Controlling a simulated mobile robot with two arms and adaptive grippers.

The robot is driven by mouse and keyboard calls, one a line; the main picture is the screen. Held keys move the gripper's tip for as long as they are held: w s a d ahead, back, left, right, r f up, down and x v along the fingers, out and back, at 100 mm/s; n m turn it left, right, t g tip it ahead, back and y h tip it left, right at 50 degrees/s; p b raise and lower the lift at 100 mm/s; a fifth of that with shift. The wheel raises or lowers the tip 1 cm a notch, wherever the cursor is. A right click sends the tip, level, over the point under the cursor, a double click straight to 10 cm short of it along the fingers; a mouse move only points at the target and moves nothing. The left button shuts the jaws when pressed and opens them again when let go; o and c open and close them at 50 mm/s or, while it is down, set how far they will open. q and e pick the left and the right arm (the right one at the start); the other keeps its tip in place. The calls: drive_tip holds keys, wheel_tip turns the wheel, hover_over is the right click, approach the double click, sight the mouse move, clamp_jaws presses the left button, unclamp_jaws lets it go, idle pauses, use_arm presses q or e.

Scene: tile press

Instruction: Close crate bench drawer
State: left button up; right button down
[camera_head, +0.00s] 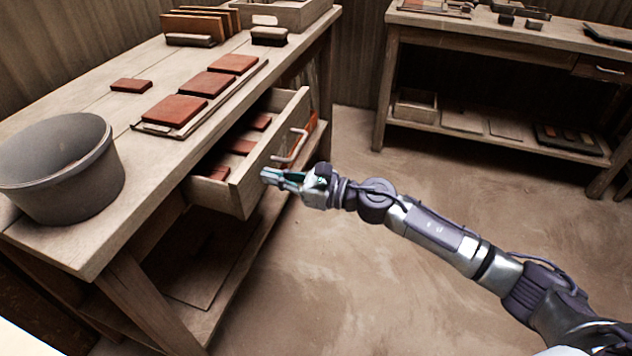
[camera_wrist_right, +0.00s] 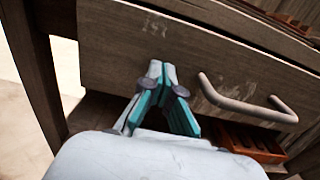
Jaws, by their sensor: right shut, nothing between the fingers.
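The bench drawer (camera_head: 262,158) stands pulled out from the wooden bench (camera_head: 110,228), with several red tiles (camera_head: 236,146) inside it. Its front carries a pale bar handle (camera_head: 292,147). My right gripper (camera_head: 266,175) is shut and empty at the drawer front, on the near side of the handle. In the right wrist view the shut fingertips (camera_wrist_right: 160,70) point at the drawer front (camera_wrist_right: 190,60), left of the handle (camera_wrist_right: 245,104). I cannot tell whether they touch the wood. My left gripper is not in view.
A grey bucket (camera_head: 60,170) stands at the bench's near end. A row of red tiles (camera_head: 205,84) lies on a board on the bench top. A second bench (camera_head: 500,30) with a lower shelf stands at the back right. The floor between the benches is clear.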

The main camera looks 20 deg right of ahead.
sight(217, 171)
drive_tip(key=b+x, duration=0.1)
drive_tip(key=x, duration=1.2)
drive_tip(key=shift+w+a+f+b, duration=0.1)
drive_tip(key=shift+w+a+b, duration=0.05)
drive_tip(key=shift+b, duration=0.25)
drive_tip(key=shift+w+a, duration=0.15)
drive_tip(key=shift+a, duration=0.05)
drive_tip(key=shift+r, duration=0.25)
drive_tip(key=shift+r, duration=0.1)
